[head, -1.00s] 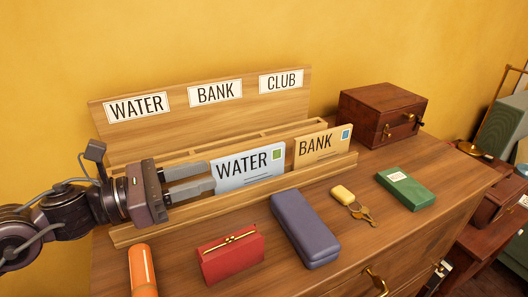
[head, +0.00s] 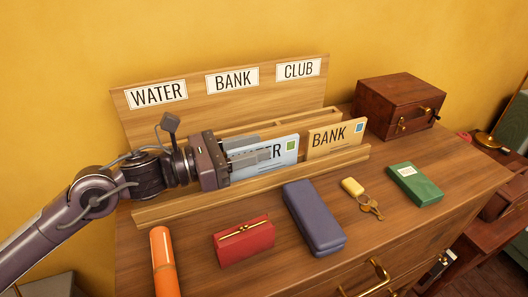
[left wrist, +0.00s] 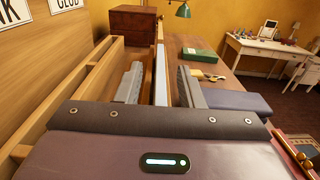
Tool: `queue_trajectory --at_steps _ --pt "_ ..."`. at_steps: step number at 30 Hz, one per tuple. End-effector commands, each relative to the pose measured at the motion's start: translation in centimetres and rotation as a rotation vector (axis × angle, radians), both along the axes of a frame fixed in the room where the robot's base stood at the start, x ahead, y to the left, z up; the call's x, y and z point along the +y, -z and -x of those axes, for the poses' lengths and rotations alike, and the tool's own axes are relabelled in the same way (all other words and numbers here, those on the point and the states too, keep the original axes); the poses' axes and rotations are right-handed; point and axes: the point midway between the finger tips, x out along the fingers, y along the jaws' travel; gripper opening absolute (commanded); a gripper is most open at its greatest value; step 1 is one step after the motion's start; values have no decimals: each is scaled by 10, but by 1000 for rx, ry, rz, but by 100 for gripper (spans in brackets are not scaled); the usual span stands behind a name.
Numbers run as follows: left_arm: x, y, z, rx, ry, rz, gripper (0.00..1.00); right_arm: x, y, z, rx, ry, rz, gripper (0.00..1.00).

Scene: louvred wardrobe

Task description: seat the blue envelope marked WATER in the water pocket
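The blue envelope (head: 284,151) marked WATER stands upright in the front ledge of the wooden rack (head: 160,213), left of the tan BANK envelope (head: 335,138). My left gripper (head: 258,148) comes in from the left with one finger in front of the envelope, covering part of its lettering, and one behind. In the left wrist view the envelope (left wrist: 161,75) shows edge-on between the open fingers (left wrist: 160,87), with gaps on both sides. The WATER label (head: 157,94) is at the left of the back board. The water pocket below it is largely hidden by my gripper. My right gripper is not in view.
The BANK label (head: 232,79) and CLUB label (head: 299,68) follow to the right. In front lie an orange tube (head: 163,262), red purse (head: 244,240), purple case (head: 314,218), keys (head: 370,207) and green box (head: 415,184). A brown chest (head: 398,105) stands right of the rack.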

Motion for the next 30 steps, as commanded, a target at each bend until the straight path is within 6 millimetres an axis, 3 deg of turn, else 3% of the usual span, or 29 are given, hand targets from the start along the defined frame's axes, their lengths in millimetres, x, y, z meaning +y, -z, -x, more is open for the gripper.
queue_trajectory --at_steps 10,18,30 --pt "-8 1 -3 1 -1 -2 35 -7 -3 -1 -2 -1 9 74" --pt "-8 1 -3 1 -1 -2 0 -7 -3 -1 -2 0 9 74" --pt "-8 -1 -3 -1 -1 -2 0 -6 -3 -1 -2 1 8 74"
